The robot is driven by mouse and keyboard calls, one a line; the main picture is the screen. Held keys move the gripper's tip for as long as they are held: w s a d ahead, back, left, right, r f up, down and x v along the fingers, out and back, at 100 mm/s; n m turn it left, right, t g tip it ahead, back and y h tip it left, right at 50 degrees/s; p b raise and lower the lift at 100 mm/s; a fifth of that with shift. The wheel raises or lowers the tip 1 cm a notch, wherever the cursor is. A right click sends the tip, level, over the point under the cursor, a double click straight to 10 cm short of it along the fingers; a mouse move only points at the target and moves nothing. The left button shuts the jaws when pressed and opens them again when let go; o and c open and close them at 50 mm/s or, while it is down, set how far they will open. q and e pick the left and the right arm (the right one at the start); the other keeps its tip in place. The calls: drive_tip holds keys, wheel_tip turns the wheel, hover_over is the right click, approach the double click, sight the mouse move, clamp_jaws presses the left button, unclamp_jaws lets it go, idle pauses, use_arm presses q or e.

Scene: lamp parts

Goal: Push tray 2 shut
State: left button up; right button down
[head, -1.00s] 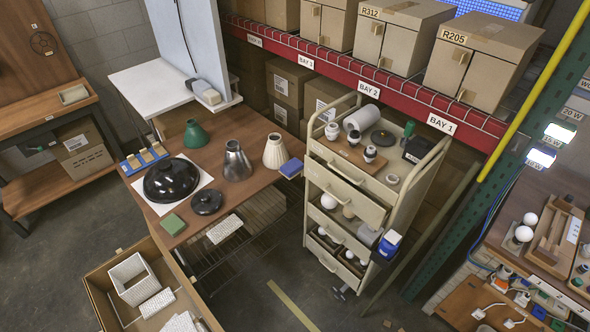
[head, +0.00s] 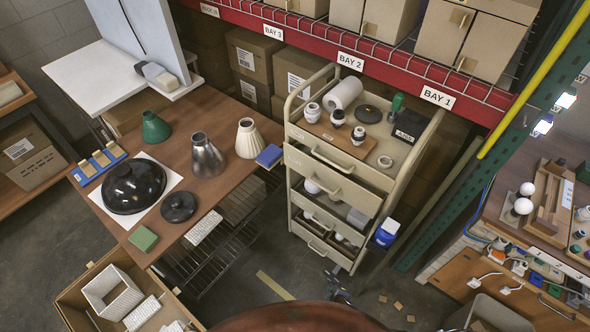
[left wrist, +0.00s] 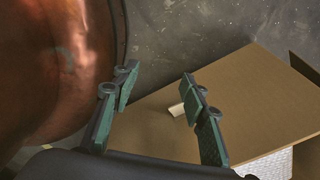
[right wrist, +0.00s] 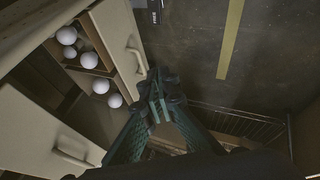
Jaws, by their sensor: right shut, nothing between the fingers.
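The cream drawer cart (head: 292,205) stands at the middle in the head view. Several of its trays stick out, and the lower ones show white bulbs (head: 313,187). I cannot read which is tray 2. My right gripper (head: 337,283) is low before the cart's front. In the right wrist view it (right wrist: 155,92) is shut and empty, beside a pulled-out tray front (right wrist: 120,40) with a handle. That tray holds several white bulbs (right wrist: 88,60); I cannot tell whether the fingers touch it. My left gripper (left wrist: 158,78) is open and empty above a cardboard box.
A copper-brown rounded surface (head: 310,318) fills the bottom middle; it also lies left of the left fingers (left wrist: 50,60). A work table (head: 230,190) with lamp shades stands left of the cart, an open cardboard box (head: 75,300) below it. Clear floor lies around the yellow stripe (head: 275,285).

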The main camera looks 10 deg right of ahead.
drive_tip(key=w+a+r+n+t+b, duration=0.1)
drive_tip(key=w+a+r+n+t, duration=0.15)
drive_tip(key=w+r, duration=0.45)
drive_tip(key=w+a+r+n+t+b, duration=0.1)
drive_tip(key=w+a+r+t, duration=0.15)
drive_tip(key=w+r, duration=0.5)
drive_tip(key=n+t+h+b, duration=0.1)
drive_tip(key=n+t+b, duration=0.15)
drive_tip(key=t, duration=0.35)
approach(293, 160)
drive_tip(key=s+a, duration=0.4)
drive_tip(key=s, duration=0.2)
drive_tip(key=shift+n, duration=0.4)
drive_tip(key=w+d, duration=0.1)
drive_tip(key=w, duration=0.3)
drive_tip(key=w+d, duration=0.2)
drive_tip(key=w, duration=0.2)
drive_tip(key=w+d, duration=0.1)
drive_tip(key=w, duration=0.2)
drive_tip(key=shift+w+d+f+p, duration=0.1)
drive_tip(key=shift+w+d+p, duration=0.1)
drive_tip(key=shift+w+p, duration=0.15)
use_arm(q)
drive_tip(key=f, duration=0.4)
drive_tip(key=shift+w+a+f, duration=0.15)
drive_tip(key=shift+a+f, duration=0.05)
drive_tip(key=shift+a, duration=0.05)
drive_tip(key=shift+s, duration=0.25)
use_arm(e)
drive_tip(key=shift+w+d, duration=0.1)
